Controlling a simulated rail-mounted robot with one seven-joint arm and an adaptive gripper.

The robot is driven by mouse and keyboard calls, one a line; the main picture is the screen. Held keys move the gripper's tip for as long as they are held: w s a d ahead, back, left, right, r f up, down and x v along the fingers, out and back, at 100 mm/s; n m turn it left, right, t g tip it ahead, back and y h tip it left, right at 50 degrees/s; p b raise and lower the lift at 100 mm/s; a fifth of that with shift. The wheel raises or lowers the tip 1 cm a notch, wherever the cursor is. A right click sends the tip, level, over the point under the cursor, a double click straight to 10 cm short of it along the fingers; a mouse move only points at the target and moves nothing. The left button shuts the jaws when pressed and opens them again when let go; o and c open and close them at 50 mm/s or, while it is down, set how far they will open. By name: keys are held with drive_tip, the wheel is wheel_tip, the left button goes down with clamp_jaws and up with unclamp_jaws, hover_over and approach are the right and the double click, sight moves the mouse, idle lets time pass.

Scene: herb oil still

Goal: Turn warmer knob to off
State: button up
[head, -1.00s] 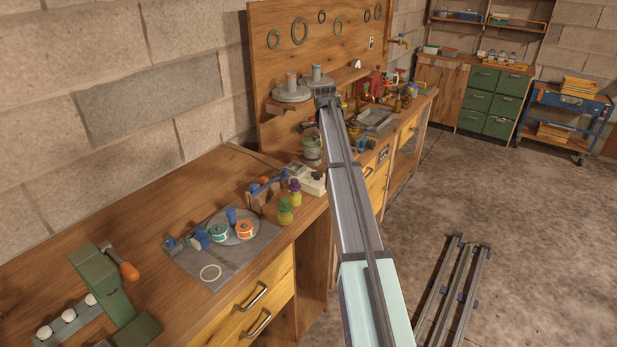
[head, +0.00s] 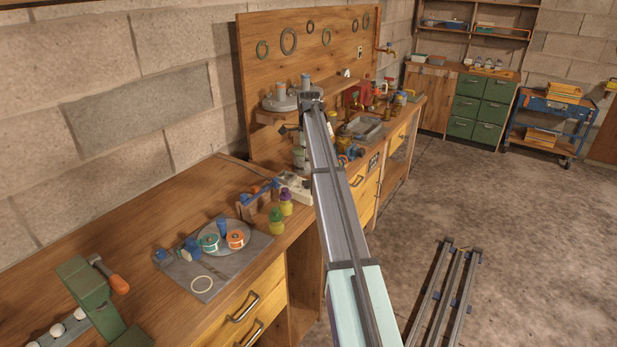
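I cannot pick out a warmer knob in the head view. A pale box (head: 297,188) sits on the bench left of my arm, partly hidden by it; I cannot tell whether it is the warmer. My arm reaches from the lower right up to the shelf with grey round pieces. A small dark shape (head: 289,130) beside the arm's far end may be part of my gripper. Its fingers cannot be made out, so open or shut does not show. My arm hides part of the bench behind it.
Jars with green (head: 277,215) and purple (head: 286,194) lids stand near the bench's front edge. A plate with tape-like rolls (head: 236,239) lies on a grey mat (head: 202,284). Bottles and a metal tray (head: 362,127) crowd the far bench.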

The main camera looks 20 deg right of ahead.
sight(308, 184)
wheel_tip(308, 184, down, 8)
drive_tip(key=shift+r+p, duration=0.2)
drive_tip(key=shift+p, duration=0.45)
clamp_jaws()
